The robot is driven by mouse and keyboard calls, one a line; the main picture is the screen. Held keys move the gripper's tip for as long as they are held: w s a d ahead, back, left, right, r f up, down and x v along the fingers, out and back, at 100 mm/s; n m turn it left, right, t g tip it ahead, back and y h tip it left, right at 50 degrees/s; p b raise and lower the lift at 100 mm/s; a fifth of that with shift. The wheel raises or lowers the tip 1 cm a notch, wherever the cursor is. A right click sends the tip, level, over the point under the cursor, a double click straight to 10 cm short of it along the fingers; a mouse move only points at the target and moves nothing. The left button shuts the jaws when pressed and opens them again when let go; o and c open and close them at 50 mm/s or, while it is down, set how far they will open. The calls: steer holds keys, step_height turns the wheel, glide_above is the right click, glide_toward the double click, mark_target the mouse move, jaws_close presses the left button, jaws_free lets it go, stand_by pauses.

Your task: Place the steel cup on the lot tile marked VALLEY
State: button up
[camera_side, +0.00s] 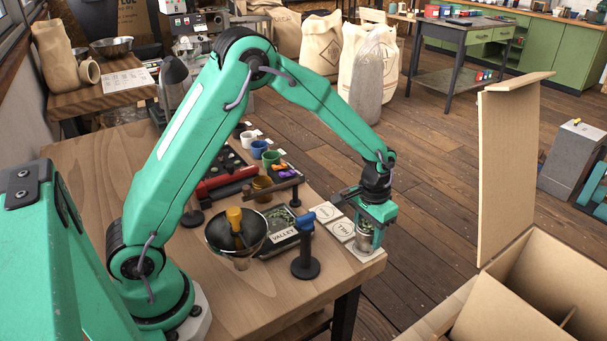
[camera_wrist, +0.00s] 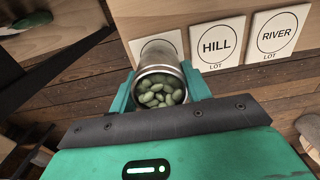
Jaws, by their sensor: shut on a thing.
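The steel cup (camera_side: 366,240), with green beans inside, is held upright in my gripper (camera_side: 373,215) at the table's near right corner. It also shows in the wrist view (camera_wrist: 160,78), between the teal fingers. The cup is at a white lot tile (camera_wrist: 158,42), the end one of a row; its word is hidden by the cup. I cannot tell whether the cup touches it. The HILL tile (camera_wrist: 221,42) and RIVER tile (camera_wrist: 278,32) lie beside it. In the side view, the word VALLEY shows on a label (camera_side: 284,251) at a dark tray of green beans.
A metal bowl (camera_side: 218,236) with a yellow-handled tool, a blue-topped black stand (camera_side: 306,265) and a wooden bar on posts (camera_side: 270,186) stand left of the tiles. Coloured cups (camera_side: 258,149) are farther back. The table edge is close to the cup; an open cardboard box (camera_side: 510,290) is beyond.

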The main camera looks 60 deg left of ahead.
steer(key=shift+f, duration=0.5)
steer(key=shift+f, duration=0.2)
steer(key=o, duration=1.1)
steer(key=shift+r, duration=0.1)
step_height(320, 180, up, 12)
steer(key=shift+r, duration=0.1)
steer(key=shift+r, duration=0.1)
